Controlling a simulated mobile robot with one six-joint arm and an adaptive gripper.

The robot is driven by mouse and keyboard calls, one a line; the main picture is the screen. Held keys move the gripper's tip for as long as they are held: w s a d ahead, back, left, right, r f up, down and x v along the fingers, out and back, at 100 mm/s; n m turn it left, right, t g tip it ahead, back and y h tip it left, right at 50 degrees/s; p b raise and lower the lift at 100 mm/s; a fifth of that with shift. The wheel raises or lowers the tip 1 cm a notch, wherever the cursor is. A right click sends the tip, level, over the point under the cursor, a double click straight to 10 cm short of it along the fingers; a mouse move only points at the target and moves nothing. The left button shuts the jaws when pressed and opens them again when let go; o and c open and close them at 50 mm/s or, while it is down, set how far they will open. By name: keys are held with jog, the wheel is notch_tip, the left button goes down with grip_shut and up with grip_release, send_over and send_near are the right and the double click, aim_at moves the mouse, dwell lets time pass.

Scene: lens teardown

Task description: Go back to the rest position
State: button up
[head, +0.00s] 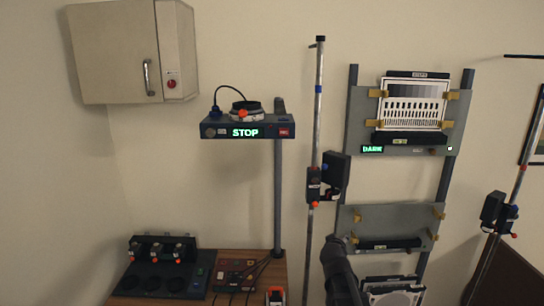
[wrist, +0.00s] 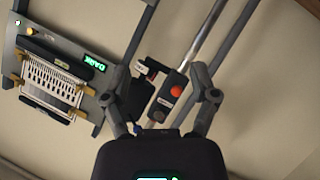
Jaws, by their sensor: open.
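In the wrist view my gripper (wrist: 160,82) is open, with its two dark fingers spread wide. A black clamp with an orange-red knob (wrist: 175,91) on a metal pole (wrist: 205,38) shows between the fingers, apparently beyond them; I cannot tell the distance. I see nothing held. In the head view a dark part of my arm (head: 339,272) rises at the bottom centre, below the pole clamp (head: 328,180). The fingers cannot be made out there.
A panel rack (head: 357,120) with a striped chart (head: 412,102) and a lit DARK display stands right of the pole. A STOP shelf (head: 215,131) is at centre left, above a wooden table (head: 235,257). A wall cabinet (head: 115,55) hangs upper left. Another pole (head: 518,185) stands right.

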jog(key=s+a+f+m+g+y+b, duration=0.1)
jog(key=s+a+f+g+b, duration=0.1)
jog(key=s+f+g, duration=0.2)
jog(key=s+a+f+m+g+y+b, duration=0.1)
jog(key=s+f+g+b, duration=0.2)
jog(key=s+f, duration=0.6)
jog(key=s+a+f+m+g+y+b, duration=0.1)
jog(key=s+f+g, duration=0.4)
jog(key=s, duration=0.7)
jog(key=shift+s+a+f+y+b, duration=0.15)
jog(key=shift+a+f+y+b, duration=0.45)
jog(key=shift+a+f+b, duration=0.4)
